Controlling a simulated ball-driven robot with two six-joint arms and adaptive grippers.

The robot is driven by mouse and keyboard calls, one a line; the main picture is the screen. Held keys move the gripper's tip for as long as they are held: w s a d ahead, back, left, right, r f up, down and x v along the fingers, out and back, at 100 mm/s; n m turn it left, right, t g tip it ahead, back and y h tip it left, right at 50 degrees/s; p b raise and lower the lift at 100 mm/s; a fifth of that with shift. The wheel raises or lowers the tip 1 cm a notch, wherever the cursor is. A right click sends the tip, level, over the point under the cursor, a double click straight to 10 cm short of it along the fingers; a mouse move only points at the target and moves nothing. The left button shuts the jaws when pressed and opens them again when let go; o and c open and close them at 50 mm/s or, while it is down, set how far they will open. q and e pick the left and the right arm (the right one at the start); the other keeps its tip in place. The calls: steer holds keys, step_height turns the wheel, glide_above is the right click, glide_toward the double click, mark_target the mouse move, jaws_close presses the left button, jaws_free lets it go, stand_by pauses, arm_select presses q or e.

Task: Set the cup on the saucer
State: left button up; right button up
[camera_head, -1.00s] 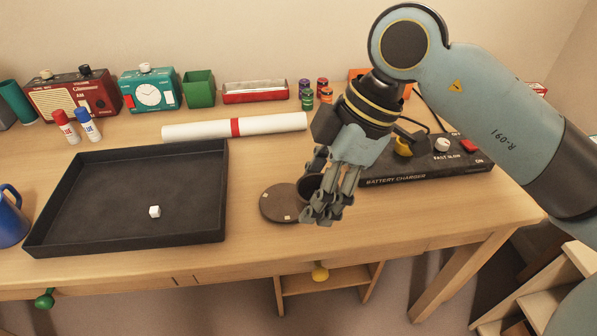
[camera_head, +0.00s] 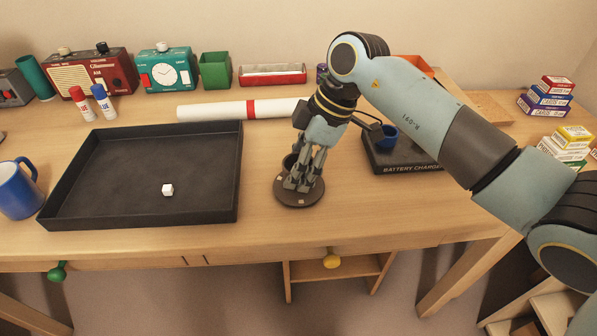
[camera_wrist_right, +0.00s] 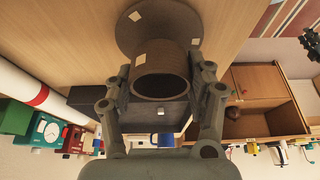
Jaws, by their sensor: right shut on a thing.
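The dark brown cup (camera_head: 289,162) is between the fingers of my right gripper (camera_head: 304,182), which is shut on it. In the right wrist view the cup (camera_wrist_right: 160,87) sits between both fingers (camera_wrist_right: 160,100), its open mouth facing the camera. The round dark saucer (camera_head: 297,203), with pale square marks, lies on the desk under the gripper. In the wrist view the saucer (camera_wrist_right: 185,18) shows just behind the cup, which is over it. I cannot tell whether they touch. The fingers hide much of the cup in the head view. My left gripper is out of view.
A white roll (camera_head: 215,110) lies behind. A blue mug (camera_head: 15,190) stands far left.

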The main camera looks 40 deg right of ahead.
steer(key=shift+f, duration=0.9)
steer(key=o, duration=1.2)
steer(key=shift+f, duration=0.1)
steer(key=p+v, duration=0.1)
steer(key=v, duration=1.1)
steer(key=shift+p, duration=0.35)
